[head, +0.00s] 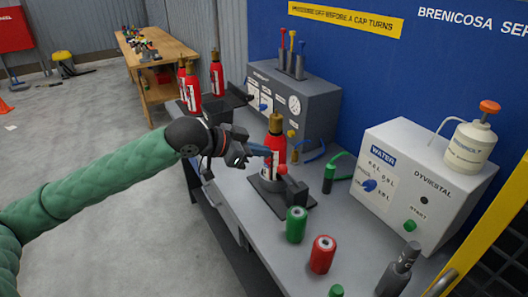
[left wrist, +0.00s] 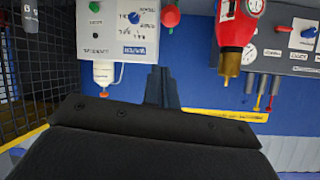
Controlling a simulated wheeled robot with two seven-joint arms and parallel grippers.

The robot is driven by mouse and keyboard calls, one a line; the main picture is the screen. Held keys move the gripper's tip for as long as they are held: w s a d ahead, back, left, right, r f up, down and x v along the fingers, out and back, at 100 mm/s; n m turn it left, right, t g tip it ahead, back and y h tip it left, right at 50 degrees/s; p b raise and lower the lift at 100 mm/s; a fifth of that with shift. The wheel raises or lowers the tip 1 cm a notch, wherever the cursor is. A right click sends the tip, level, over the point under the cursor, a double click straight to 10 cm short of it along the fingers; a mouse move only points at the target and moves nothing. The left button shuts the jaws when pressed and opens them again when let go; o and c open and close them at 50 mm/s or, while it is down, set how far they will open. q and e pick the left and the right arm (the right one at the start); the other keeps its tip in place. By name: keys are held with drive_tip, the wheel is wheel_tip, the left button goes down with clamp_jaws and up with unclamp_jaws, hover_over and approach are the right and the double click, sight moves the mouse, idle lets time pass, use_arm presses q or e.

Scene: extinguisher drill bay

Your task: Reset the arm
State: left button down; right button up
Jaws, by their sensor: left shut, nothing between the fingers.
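My left arm, in a green sleeve, reaches in from the left in the head view. Its dark gripper (head: 262,151) is shut and empty, just left of a red extinguisher (head: 276,142) with a brass neck. Whether they touch cannot be told. The extinguisher stands upright in a dark holder on the grey bench (head: 228,190). In the left wrist view, which is upside down, the shut fingers (left wrist: 161,88) point into free space, with the extinguisher (left wrist: 235,28) to their right. My right gripper is not in view.
A white water unit (head: 415,175) with a capped bottle (head: 470,146) stands on the right. A grey gauge box (head: 293,98) is behind. Green (head: 296,224) and red (head: 322,254) cylinders stand in front. More red extinguishers (head: 190,90) stand at the far left end.

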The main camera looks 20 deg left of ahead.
use_arm(q)
drive_tip(key=s+d+f+n+y, duration=0.1)
drive_tip(key=s+f, duration=0.2)
drive_tip(key=f, duration=0.4)
drive_tip(key=s+d+f+n+y, duration=0.1)
drive_tip(key=s+f, duration=0.2)
drive_tip(key=f, duration=0.5)
drive_tip(key=s+d+f+n+y, duration=0.1)
drive_tip(key=s+f, duration=0.2)
drive_tip(key=f, duration=0.4)
drive_tip(key=shift+s+d+f+n+y, duration=0.15)
drive_tip(key=shift+s+n+y, duration=0.2)
drive_tip(key=shift+n+y, duration=0.05)
drive_tip(key=s+a+f+n+g+y, duration=0.2)
drive_tip(key=s+a+f+n+y, duration=0.15)
drive_tip(key=s+f, duration=0.55)
drive_tip(key=s+a+f+n+g+y, duration=0.2)
drive_tip(key=s+a+f+g, duration=0.15)
drive_tip(key=s+f, duration=0.6)
drive_tip(key=s+d+f, duration=0.2)
drive_tip(key=f, duration=1.1)
drive_tip(key=s+d+f+g, duration=0.1)
drive_tip(key=s+d+f, duration=0.1)
drive_tip(key=f, duration=1.2)
drive_tip(key=shift+s, duration=0.55)
drive_tip(key=shift+f+h, duration=0.1)
drive_tip(key=shift+h, duration=0.15)
